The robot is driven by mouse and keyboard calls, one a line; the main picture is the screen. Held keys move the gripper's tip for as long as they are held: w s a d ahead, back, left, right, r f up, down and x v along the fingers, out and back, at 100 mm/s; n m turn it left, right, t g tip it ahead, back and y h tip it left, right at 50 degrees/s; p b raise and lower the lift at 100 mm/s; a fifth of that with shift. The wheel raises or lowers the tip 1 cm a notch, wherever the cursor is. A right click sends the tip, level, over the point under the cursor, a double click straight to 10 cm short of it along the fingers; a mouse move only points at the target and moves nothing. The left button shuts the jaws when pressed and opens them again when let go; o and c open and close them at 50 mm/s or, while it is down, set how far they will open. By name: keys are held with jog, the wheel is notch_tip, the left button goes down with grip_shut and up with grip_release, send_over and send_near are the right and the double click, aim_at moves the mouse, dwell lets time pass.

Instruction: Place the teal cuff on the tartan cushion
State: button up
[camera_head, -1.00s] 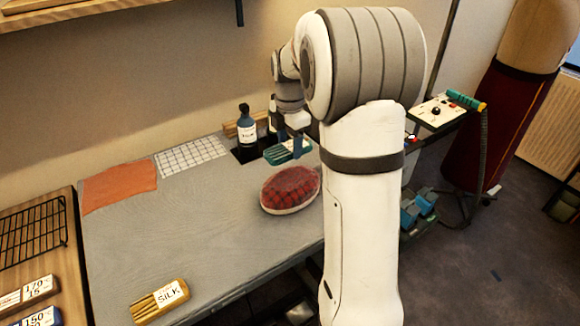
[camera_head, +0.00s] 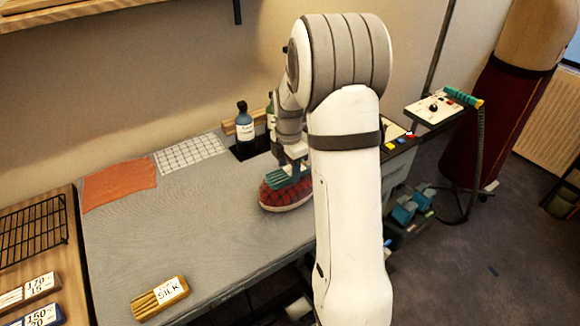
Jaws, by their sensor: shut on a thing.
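The teal cuff (camera_head: 281,178) with a pale label is in my gripper (camera_head: 294,168), at the upper part of the tartan cushion. My gripper is shut on it, and my wrist hides part of it. The red tartan cushion (camera_head: 281,196) with a pale base lies on the grey table, left of my arm. The cuff overlaps the cushion's top in this view. I cannot tell whether it touches the cushion or hangs just above it.
A yellow cuff labelled SILK (camera_head: 158,298) lies at the table's (camera_head: 190,235) front. A blue bottle (camera_head: 245,124) stands in a dark tray near the wall. An orange cloth (camera_head: 119,186) and a white grid sheet (camera_head: 191,155) lie at the back left. The table's middle is clear.

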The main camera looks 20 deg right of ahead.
aim_at(288, 171)
jog(key=o, duration=1)
jog(key=shift+f, duration=0.1)
jog(key=shift+c, duration=0.2)
notch_tip(288, 171, up, 11)
jog(key=s+a+r+m, duration=0.4)
jog(key=s+m, duration=0.1)
jog(key=s, duration=0.2)
jog(key=s+a+f+m+t, duration=0.1)
jog(key=s+a+m, duration=0.2)
jog(key=s+m, duration=0.4)
jog(key=s+a+f+m+t, duration=0.1)
jog(key=s+a+m+t, duration=0.1)
jog(key=s+m, duration=0.6)
jog(key=shift+s+a+f+b, duration=0.3)
jog(key=shift+s+a, duration=0.55)
jog(key=shift+s, duration=0.55)
